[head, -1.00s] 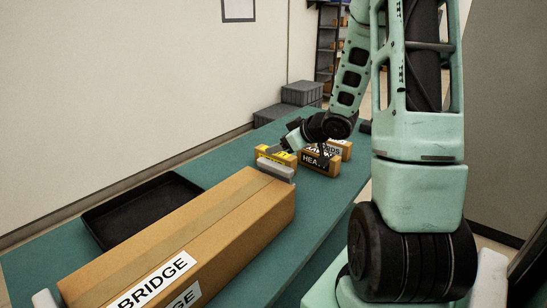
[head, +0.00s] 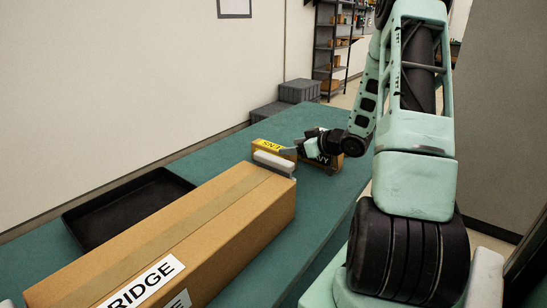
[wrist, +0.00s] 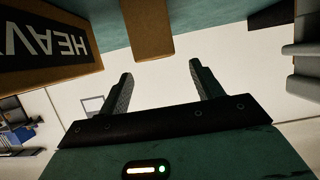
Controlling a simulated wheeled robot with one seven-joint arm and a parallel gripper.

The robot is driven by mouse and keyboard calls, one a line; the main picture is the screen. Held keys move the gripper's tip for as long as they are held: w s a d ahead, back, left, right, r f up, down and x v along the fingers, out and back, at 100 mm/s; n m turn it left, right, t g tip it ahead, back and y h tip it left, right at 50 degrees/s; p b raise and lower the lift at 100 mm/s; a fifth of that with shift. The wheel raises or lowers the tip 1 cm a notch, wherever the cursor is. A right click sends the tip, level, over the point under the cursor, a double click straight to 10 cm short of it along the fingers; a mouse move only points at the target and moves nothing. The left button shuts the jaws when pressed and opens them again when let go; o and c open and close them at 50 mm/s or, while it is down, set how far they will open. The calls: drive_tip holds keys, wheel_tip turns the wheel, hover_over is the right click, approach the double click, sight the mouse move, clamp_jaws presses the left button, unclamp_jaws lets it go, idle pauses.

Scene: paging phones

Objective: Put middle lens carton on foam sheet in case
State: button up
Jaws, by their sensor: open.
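A carton with a yellow label reading like "LENS" (head: 273,147) stands on the teal table. Beside it, to the right, is a carton with a black label reading "HEAVY" (head: 326,159), partly hidden behind my gripper. In the wrist view the "HEAVY" carton (wrist: 45,45) is upside down at the upper left. A plain brown carton face (wrist: 147,30) shows at the top middle, beyond the fingertips. My gripper (wrist: 160,72) is open with nothing between its fingers. In the head view my gripper (head: 291,150) is close to the yellow-labelled carton. I cannot make out a foam sheet.
Grey bins (head: 290,98) and a shelf (head: 335,45) stand behind.

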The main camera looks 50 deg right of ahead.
sight(274, 146)
drive_tip(key=x, duration=0.7)
drive_tip(key=shift+w+r, duration=0.25)
drive_tip(key=c, duration=1.2)
